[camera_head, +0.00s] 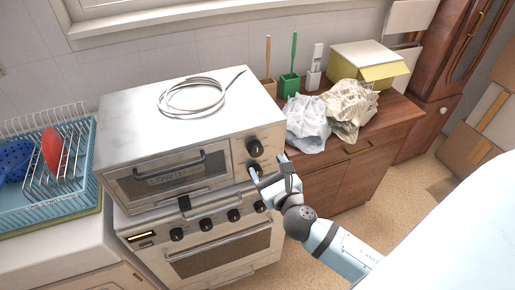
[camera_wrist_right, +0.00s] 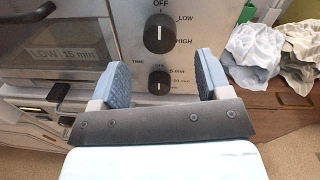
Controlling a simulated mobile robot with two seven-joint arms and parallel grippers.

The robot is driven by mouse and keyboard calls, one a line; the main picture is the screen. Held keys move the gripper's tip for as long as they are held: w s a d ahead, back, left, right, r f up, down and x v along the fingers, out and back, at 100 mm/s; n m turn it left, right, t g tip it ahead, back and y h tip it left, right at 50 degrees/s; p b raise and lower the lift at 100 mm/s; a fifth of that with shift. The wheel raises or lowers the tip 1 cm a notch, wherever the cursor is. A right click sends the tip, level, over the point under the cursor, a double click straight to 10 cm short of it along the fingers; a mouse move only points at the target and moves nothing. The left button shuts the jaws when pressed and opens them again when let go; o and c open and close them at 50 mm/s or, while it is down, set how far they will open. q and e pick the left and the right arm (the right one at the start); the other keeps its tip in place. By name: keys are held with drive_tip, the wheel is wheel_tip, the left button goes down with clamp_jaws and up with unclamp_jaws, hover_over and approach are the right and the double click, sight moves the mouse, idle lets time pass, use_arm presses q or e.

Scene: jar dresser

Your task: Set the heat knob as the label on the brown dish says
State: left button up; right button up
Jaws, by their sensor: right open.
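The heat knob (camera_head: 254,147) is the upper black knob on the small oven's right panel. In the right wrist view the heat knob (camera_wrist_right: 159,34) has OFF above it and LOW and HIGH to its right; its white mark points up at OFF. A label (camera_wrist_right: 64,54) reading "LOW 15 min" shows through the oven window; the brown dish itself cannot be made out. My right gripper (camera_head: 268,167) is open and empty in front of the panel. Its fingers (camera_wrist_right: 163,76) appear either side of the lower TIME knob (camera_wrist_right: 159,83), below the heat knob; contact cannot be told. My left gripper is out of view.
The small oven (camera_head: 130,127) stands on a stove with several front knobs (camera_head: 206,224). A wooden cabinet (camera_head: 385,128) to the right carries crumpled bags (camera_head: 307,124) and a yellow box (camera_head: 385,72). A blue dish rack (camera_head: 40,202) is at left.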

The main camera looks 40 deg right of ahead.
sight(257, 152)
drive_tip(key=w, duration=0.4)
drive_tip(key=w+d+p, duration=0.1)
drive_tip(key=w, duration=0.1)
drive_tip(key=shift+w, duration=0.15)
drive_tip(key=shift+c, duration=0.3)
drive_tip(key=c, duration=0.9)
